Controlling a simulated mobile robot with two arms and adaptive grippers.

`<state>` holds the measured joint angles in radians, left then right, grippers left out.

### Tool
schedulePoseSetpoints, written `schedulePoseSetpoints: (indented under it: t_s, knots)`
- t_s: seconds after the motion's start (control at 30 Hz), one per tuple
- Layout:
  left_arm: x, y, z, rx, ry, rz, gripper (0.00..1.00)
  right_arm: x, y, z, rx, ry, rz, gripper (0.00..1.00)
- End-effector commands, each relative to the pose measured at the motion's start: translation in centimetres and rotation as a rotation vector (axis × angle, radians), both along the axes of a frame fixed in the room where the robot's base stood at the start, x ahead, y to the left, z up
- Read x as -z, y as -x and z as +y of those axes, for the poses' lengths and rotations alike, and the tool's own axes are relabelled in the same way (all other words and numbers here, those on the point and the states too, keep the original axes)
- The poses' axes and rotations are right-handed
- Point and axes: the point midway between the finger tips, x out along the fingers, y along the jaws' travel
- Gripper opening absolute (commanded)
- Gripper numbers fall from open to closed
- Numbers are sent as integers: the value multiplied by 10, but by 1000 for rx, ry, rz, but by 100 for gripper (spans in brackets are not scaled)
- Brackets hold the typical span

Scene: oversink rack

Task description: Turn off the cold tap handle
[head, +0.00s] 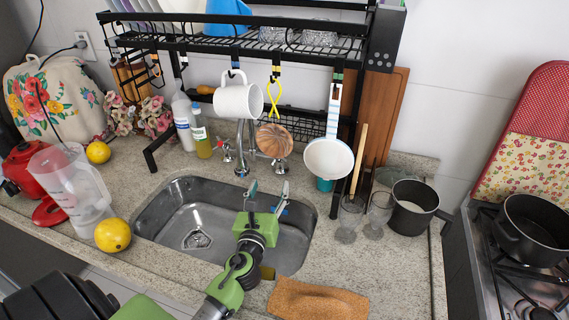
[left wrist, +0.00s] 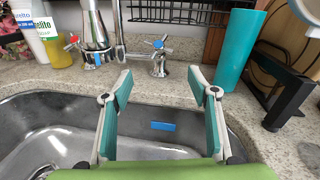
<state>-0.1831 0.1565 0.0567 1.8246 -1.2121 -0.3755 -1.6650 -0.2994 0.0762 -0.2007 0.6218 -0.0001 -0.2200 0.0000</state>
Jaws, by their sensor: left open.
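The cold tap handle, a chrome cross with a blue cap, stands on the counter behind the sink in the left wrist view (left wrist: 159,47). In the head view it shows small (head: 279,166), right of the chrome faucet (head: 241,160). The other handle, with a red cap (left wrist: 72,42), is left of the faucet. My left gripper (head: 268,188) is open and empty over the sink's back right part. In the left wrist view its fingers (left wrist: 160,86) point towards the cold handle, which shows beyond and between them, apart from both. My right gripper is not in view.
The steel sink (head: 165,210) lies under my left arm. A teal cup (left wrist: 240,48) stands right of the cold handle.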

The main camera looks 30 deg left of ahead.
Motion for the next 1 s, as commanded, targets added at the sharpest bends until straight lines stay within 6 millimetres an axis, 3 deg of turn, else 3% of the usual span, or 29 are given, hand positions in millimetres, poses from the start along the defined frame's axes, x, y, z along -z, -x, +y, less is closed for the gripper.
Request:
schedulePoseSetpoints:
  t_s: [0.6,0.8,1.0]
  knots:
    - [0,-107,41,3,4,-2,54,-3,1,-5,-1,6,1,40]
    - [-1,-122,47,4,3,-1,54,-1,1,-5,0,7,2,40]
    - [-1,-123,47,5,3,-1,54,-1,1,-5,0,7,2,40]
